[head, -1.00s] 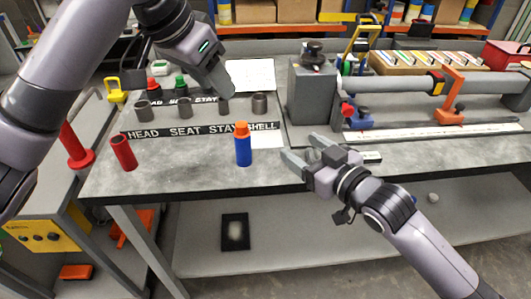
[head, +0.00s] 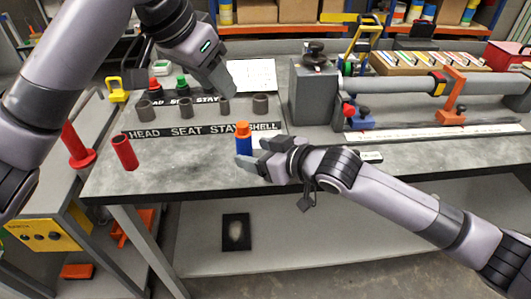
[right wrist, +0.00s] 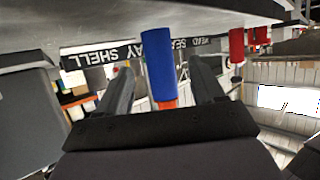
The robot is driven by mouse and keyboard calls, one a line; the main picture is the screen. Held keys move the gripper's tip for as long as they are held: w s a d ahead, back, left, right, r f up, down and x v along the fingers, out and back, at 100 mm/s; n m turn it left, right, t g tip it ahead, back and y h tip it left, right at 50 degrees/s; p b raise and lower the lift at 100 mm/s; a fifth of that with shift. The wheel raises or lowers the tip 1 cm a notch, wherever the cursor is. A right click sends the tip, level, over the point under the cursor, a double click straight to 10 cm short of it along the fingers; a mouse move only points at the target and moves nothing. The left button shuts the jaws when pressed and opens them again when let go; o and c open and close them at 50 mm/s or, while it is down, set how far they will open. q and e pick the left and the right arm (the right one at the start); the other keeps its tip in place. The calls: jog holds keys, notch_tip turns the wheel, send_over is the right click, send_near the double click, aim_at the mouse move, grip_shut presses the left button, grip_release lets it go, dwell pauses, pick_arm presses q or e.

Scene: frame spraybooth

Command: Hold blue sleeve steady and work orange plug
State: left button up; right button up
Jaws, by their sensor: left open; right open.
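The blue sleeve (head: 243,146) stands upright near the front of the grey bench, with the orange plug (head: 242,129) in its top. My right gripper (head: 251,153) is open at the sleeve and hides its lower part in the head view. In the right wrist view the blue sleeve (right wrist: 157,58) shows between the two spread fingers, with the orange plug (right wrist: 167,103) below it in that picture. I cannot tell whether a finger touches the sleeve. My left gripper (head: 183,88) is open and empty, raised above the back left of the bench.
A red sleeve (head: 124,153) stands at the bench's left front. Several grey cups (head: 184,107) stand behind the label strip (head: 200,130). A grey block and long tube (head: 400,88) fill the right side. The bench front between the red and blue sleeves is clear.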

aim_at(243, 124)
jog(key=shift+x, duration=2.3)
jog(key=c, duration=1.1)
pick_arm(q)
jog(key=shift+o, duration=1.4)
jog(key=w+d+f+n+y, duration=0.1)
jog(key=f+n, duration=0.2)
jog(key=w+d+f+n+y, duration=0.1)
jog(key=f+n, duration=0.1)
jog(key=f, duration=0.2)
jog(key=w+d+f+n+y, duration=0.1)
jog(key=d+f+n+y, duration=0.1)
jog(key=f+n, duration=0.1)
jog(key=shift+w+f+n, duration=0.25)
jog(key=shift+f+n, duration=0.05)
jog(key=shift+f, duration=0.45)
